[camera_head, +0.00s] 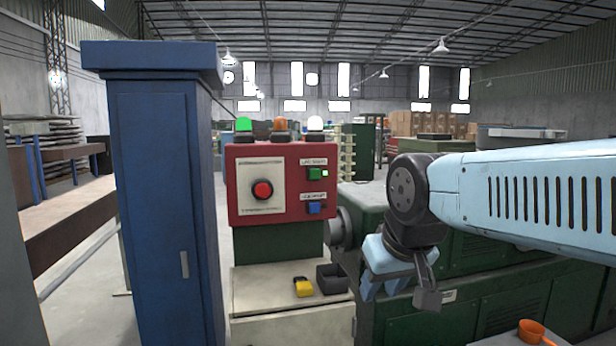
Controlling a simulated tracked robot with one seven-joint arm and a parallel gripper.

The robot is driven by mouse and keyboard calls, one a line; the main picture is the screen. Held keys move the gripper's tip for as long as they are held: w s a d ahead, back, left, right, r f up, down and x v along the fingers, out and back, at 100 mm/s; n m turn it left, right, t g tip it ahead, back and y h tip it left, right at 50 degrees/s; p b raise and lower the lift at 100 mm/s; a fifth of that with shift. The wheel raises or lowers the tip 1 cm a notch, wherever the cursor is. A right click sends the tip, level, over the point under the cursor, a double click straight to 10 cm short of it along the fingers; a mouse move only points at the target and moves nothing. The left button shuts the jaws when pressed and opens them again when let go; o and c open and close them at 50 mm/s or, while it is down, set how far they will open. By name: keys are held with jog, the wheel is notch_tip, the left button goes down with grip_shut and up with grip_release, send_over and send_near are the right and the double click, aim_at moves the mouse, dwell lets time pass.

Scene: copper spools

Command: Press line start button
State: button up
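A red control box (282,155) stands on a green post above a pale cabinet, left of centre. The green button (314,174) sits at its upper right under a small white label that seems to read line start. A small bright green spot shows beside it. Below are a second label and a blue button (314,208). A big red button (262,190) is on a white plate at the left. My gripper (382,286) hangs pointing down, right of the box and lower than the buttons, apart from them. I cannot tell its finger gap.
A tall blue cabinet (165,200) stands close on the left of the box. A yellow item (303,287) and a dark open bin (332,278) are on the pale ledge (270,288) below. Green machinery (490,300) fills the right, with an orange cup (531,331) in front.

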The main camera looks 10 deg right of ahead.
grip_shut()
dwell(1.1)
